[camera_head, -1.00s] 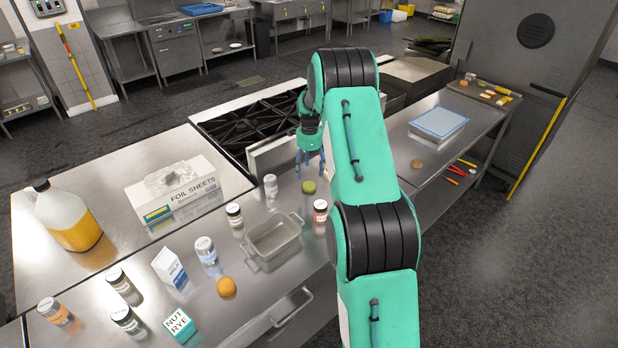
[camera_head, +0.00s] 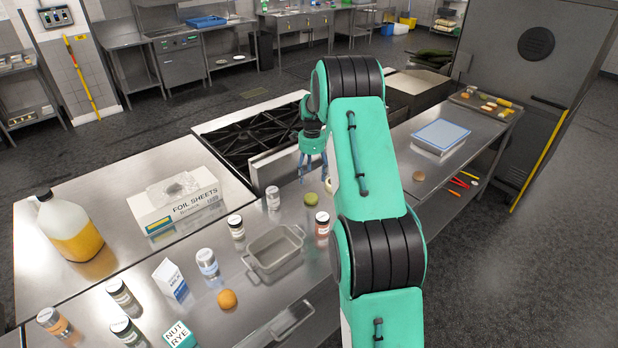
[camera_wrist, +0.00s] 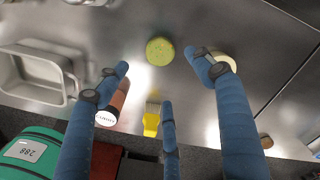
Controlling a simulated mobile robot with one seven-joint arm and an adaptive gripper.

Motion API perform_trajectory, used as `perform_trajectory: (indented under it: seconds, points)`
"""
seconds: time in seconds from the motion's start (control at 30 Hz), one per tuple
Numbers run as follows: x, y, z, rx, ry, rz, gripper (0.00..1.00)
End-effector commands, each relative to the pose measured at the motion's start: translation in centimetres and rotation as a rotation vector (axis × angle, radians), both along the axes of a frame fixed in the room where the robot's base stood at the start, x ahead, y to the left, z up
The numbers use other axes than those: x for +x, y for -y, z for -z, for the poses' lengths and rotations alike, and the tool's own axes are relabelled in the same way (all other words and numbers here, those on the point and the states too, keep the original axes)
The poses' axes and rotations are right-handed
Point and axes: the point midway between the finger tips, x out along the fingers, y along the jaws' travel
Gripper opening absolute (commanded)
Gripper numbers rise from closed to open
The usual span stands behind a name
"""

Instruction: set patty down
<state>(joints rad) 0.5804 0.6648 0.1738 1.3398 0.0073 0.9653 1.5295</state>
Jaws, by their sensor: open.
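My gripper (camera_head: 313,176) is open, with nothing between its fingers. In the wrist view its blue fingers (camera_wrist: 157,75) are spread above the steel counter. A green round disc (camera_head: 310,198) lies flat on the counter below and ahead of the fingers; it also shows in the wrist view (camera_wrist: 160,51). A pale round thing (camera_wrist: 226,63) is partly hidden behind the right finger. A brown round disc (camera_head: 418,176) lies farther right on the counter, and shows in the wrist view (camera_wrist: 266,141). I cannot tell for certain which of these is the patty.
A grey metal pan (camera_head: 273,252) and spice jars (camera_head: 322,224) stand close on the left and near side. A black stove (camera_head: 250,138) is behind. Bare counter surrounds the green disc.

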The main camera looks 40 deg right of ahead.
Motion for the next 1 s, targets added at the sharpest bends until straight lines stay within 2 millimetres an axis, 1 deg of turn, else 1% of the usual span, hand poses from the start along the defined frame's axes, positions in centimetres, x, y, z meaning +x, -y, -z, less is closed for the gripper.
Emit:
perform_trajectory:
  seconds: [0.17,0.27,0.37,0.47,0.6,0.67,0.8,1.0]
  points:
    - [0.1,-0.6,-0.9,-0.004,0.006,-0.02,0.68]
    - [0.1,-1.6,-2.4,-0.009,0.014,-0.055,0.68]
    - [0.0,-3.2,-4.5,-0.017,0.024,-0.111,0.68]
    - [-0.3,-5.3,-7.2,-0.028,0.039,-0.185,0.68]
    - [-1.1,-8.9,-11.3,-0.046,0.061,-0.308,0.68]
    - [-1.6,-10.6,-13.0,-0.056,0.071,-0.363,0.68]
    - [-3.0,-14.2,-16.9,-0.077,0.093,-0.491,0.68]
    - [-5.7,-19.4,-21.7,-0.112,0.124,-0.673,0.68]
